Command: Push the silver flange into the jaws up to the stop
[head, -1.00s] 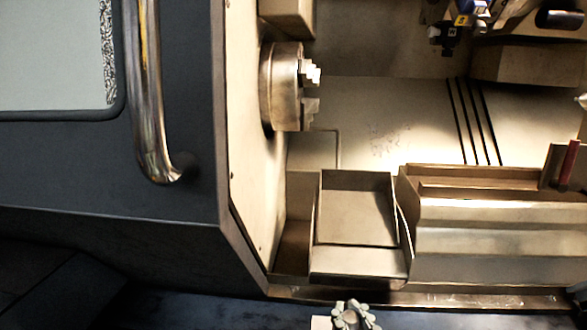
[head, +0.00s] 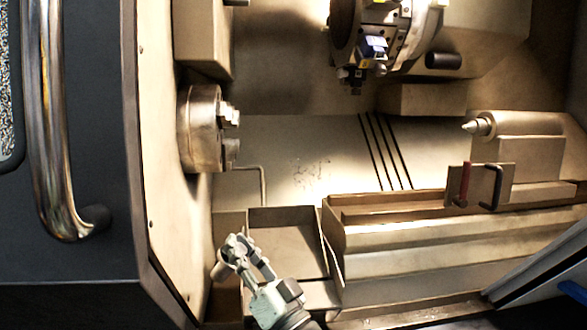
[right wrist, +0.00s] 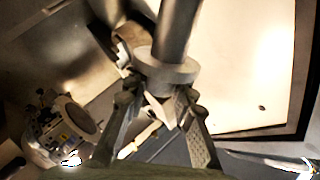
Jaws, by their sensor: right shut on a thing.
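The silver flange (right wrist: 166,72) shows in the right wrist view as a round collar with a thick cylinder running up out of the frame. My right gripper (right wrist: 158,100) is shut on it, with a finger on either side. In the head view my right gripper (head: 238,254) is at the opening's lower left; a small part of the flange (head: 221,268) shows left of the fingers. The chuck (head: 200,130) is on the left wall, with stepped jaws (head: 230,116) facing right. The flange is below the chuck in the picture, apart from the jaws. My left gripper is not in view.
The tool turret (head: 385,35) hangs at the upper middle. The tailstock (head: 520,135) with its pointed centre is at the right. A bent rod (head: 262,183) is beside the chuck. The door handle (head: 50,130) is at the far left. Space right of the jaws is free.

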